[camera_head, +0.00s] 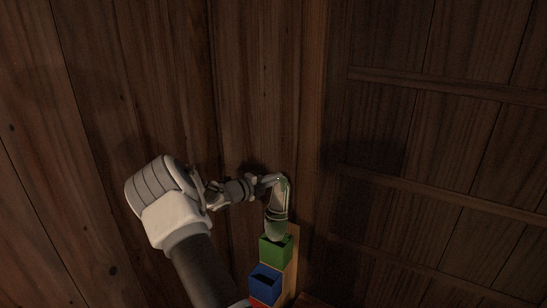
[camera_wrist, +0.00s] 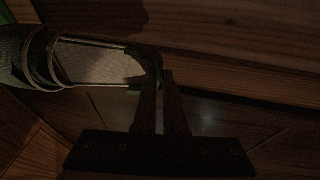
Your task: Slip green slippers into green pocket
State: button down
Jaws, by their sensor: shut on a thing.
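A green slipper (camera_head: 278,203) with a pale insole and light bands hangs toe-down from my gripper (camera_head: 272,180). In the wrist view my gripper (camera_wrist: 162,82) is shut on the heel edge of the slipper (camera_wrist: 100,62), whose toe points left. Whether a second slipper is held with it cannot be told. The green pocket (camera_head: 276,252) is the top box of a stack on a wooden board, straight below the slipper. The toe overlaps the pocket's upper rim in the picture; whether it is inside or just above cannot be told.
A blue pocket (camera_head: 265,283) is below the green one, and a red pocket (camera_head: 262,301) is partly cut off at the bottom edge. The pockets' light wooden board (camera_head: 292,265) is by a dark plank wall. A ribbed wooden wall (camera_head: 430,190) fills the right side.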

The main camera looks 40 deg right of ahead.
jog(key=w+d+r+n+t+p, duration=0.1)
jog(key=w+r+n+t, duration=0.1)
jog(key=r+t, duration=0.1)
jog(key=shift+d+h+p, duration=0.35)
jog(key=shift+d+h, duration=0.05)
jog(key=shift+w+d+r+n+t+h+p, duration=0.35)
jog(key=shift+w+r+n+t, duration=0.1)
jog(key=shift+w+t, duration=0.2)
jog(key=b, duration=1.1)
send_over(271, 209)
jog(key=d, duration=0.2)
jog(key=shift+w+f, duration=0.2)
jog(key=shift+f, duration=2.9)
jog(key=shift+w+f, duration=0.15)
jog(key=shift+f, duration=2.9)
jog(key=shift+f+b, duration=1)
jog(key=shift+f, duration=2)
jog(key=c, duration=0.9)
grip_release()
jog(key=shift+a, duration=0.15)
